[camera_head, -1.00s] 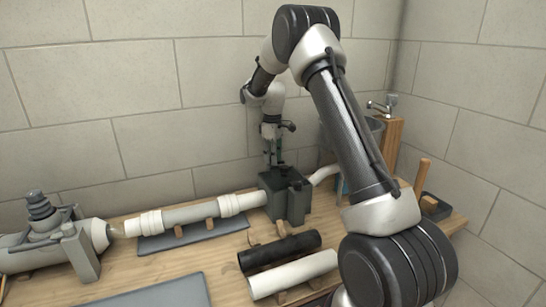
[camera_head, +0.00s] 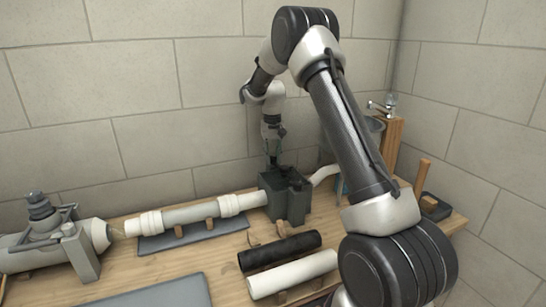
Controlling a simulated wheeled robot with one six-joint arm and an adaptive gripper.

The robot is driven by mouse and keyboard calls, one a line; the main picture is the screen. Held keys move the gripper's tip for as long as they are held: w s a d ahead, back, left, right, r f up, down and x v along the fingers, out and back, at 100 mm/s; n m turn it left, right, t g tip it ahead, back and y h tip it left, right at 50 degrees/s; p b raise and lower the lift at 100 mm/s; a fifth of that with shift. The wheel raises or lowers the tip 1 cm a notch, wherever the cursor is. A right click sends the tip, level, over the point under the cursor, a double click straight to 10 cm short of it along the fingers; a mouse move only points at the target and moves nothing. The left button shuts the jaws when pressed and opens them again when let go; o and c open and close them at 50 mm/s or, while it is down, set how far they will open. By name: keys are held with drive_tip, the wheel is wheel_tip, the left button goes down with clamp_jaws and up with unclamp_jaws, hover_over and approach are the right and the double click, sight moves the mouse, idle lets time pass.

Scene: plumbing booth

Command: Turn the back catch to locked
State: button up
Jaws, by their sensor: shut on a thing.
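A dark grey block-shaped fixture (camera_head: 287,198) stands on the workbench at the end of the white pipe. My gripper (camera_head: 273,160) points down at the top back of this fixture and is shut. The back catch itself is too small and too hidden behind the fixture and my gripper to make out. I cannot tell its position from this view.
A white pipe (camera_head: 190,213) with collars runs left from the fixture over a grey mat (camera_head: 165,240). A black tube (camera_head: 280,251) and a white tube (camera_head: 292,274) lie in front. A wooden-handled tool (camera_head: 423,176) and a tap (camera_head: 384,107) are at the right.

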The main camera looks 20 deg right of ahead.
sight(272, 157)
drive_tip(key=shift+s+f+m, duration=0.1)
drive_tip(key=shift+f+m, duration=0.05)
drive_tip(key=shift+m, duration=0.6)
drive_tip(key=shift+s+f+m, duration=0.1)
drive_tip(key=shift+f+m, duration=0.05)
drive_tip(key=shift+m, duration=0.6)
drive_tip(key=o, duration=1.1)
drive_tip(key=shift+c, duration=0.2)
drive_tip(key=shift+w, duration=0.1)
drive_tip(key=shift+r, duration=0.1)
drive_tip(key=shift+w+r, duration=0.1)
drive_tip(key=shift+r, duration=0.35)
wheel_tip(272, 157, up, 11)
